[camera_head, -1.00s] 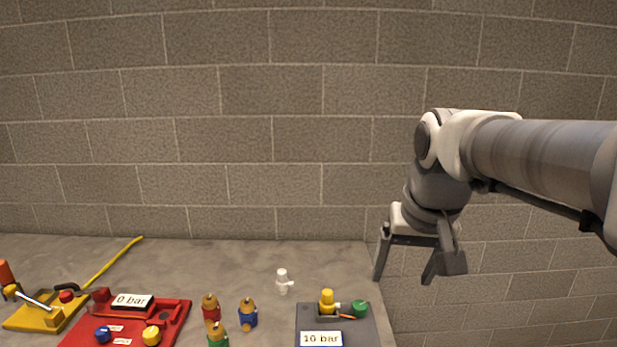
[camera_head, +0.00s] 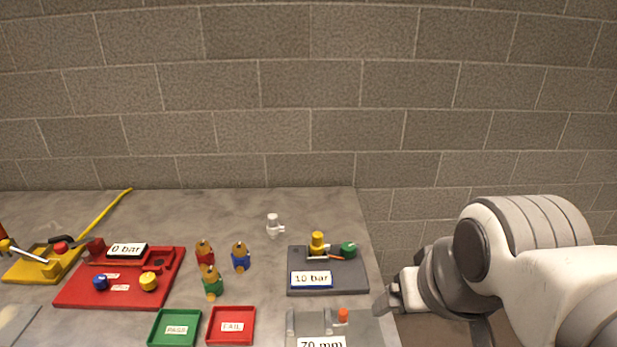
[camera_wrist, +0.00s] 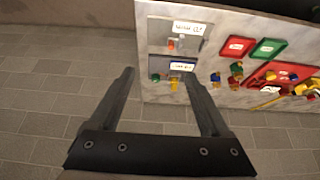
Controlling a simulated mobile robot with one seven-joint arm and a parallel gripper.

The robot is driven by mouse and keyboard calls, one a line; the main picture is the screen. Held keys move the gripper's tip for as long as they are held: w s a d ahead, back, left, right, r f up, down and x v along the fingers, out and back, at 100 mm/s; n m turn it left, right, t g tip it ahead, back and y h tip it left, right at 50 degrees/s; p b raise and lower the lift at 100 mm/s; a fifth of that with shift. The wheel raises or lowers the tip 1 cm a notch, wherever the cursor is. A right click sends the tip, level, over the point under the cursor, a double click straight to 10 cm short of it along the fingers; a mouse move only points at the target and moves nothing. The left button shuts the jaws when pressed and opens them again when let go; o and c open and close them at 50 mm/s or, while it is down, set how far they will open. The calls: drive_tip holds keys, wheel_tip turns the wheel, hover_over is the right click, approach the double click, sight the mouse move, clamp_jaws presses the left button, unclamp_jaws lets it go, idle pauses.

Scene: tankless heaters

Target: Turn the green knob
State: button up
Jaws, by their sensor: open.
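The green knob (camera_head: 348,249) sits at the back right of a dark grey plate (camera_head: 329,285) labelled "10 bar", near the table's right edge. A yellow fitting (camera_head: 317,241) stands left of the knob. In the wrist view the green knob (camera_wrist: 155,78) is small, beyond my fingers. My gripper (camera_head: 392,301) is off the table's right edge in the head view, partly hidden by my arm. In the wrist view my gripper (camera_wrist: 160,76) is open and empty, its two fingers wide apart, touching nothing.
A grey "70 mm" station (camera_head: 368,331) stands in front of the plate. Green (camera_head: 153,340) and red (camera_head: 250,340) trays, several coloured fittings and a red "0 bar" panel (camera_head: 80,293) lie farther left. A block wall stands behind.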

idle(0.3)
drive_tip(key=w+r+g+p, duration=0.1)
drive_tip(key=w+r, duration=0.5)
drive_tip(key=w, duration=0.5)
drive_tip(key=n+g+p, duration=0.2)
drive_tip(key=n+g, duration=0.1)
drive_tip(key=g, duration=0.2)
hover_over(349, 246)
wheel_tip(349, 246, down, 14)
wheel_tip(349, 246, down, 17)
drive_tip(key=shift+r+p, duration=0.15)
drive_tip(key=shift+p, duration=0.25)
drive_tip(key=shift+c, duration=0.2)
